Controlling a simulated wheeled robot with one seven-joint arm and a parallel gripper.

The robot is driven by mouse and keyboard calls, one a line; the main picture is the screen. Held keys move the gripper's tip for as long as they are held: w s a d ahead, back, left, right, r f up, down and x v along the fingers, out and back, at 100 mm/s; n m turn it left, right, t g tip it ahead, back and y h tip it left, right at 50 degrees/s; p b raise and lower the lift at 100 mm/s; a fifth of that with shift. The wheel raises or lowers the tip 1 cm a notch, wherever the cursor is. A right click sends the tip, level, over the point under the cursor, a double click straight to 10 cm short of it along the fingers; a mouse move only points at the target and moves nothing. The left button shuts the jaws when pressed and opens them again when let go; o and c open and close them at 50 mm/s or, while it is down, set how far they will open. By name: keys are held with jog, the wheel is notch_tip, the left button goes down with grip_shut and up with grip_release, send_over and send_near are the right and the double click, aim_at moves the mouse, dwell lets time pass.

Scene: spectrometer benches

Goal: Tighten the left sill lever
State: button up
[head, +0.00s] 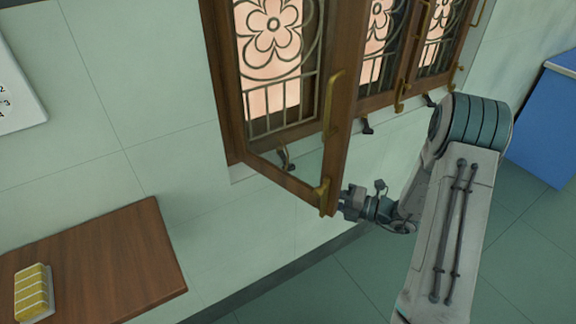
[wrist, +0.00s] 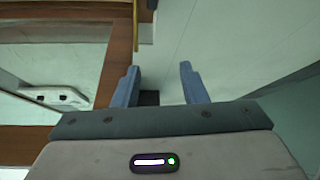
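The left sill lever (head: 286,158) is a small dark lever on the sill below the left window. It shows through the open wooden casement (head: 338,150). Its exact angle is hard to read. My gripper (head: 346,203) is beside the lower free corner of that casement, to the right of and below the lever in the head view, and apart from it. In the wrist view my gripper (wrist: 159,68) has its two blue fingers well apart with nothing between them. I cannot make out the lever in the wrist view.
The casement carries a brass handle (head: 332,105) and a brass latch (head: 321,196); its frame (wrist: 122,50) is close left of my fingers. Two more dark levers (head: 367,126) (head: 430,100) sit farther right. A wooden table (head: 110,260) with a yellow sponge-like block (head: 33,290) stands lower left.

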jog(key=w+a+m+t, duration=0.1)
jog(key=w+a, duration=0.2)
jog(key=w+a+m+t+p, duration=0.1)
jog(key=w+a, duration=0.3)
jog(key=w+a+m+t, duration=0.1)
jog(key=w+a+m, duration=0.1)
jog(key=w+a, duration=0.2)
jog(key=shift+t+h+p, duration=0.3)
jog(key=shift+p, duration=0.05)
grip_shut()
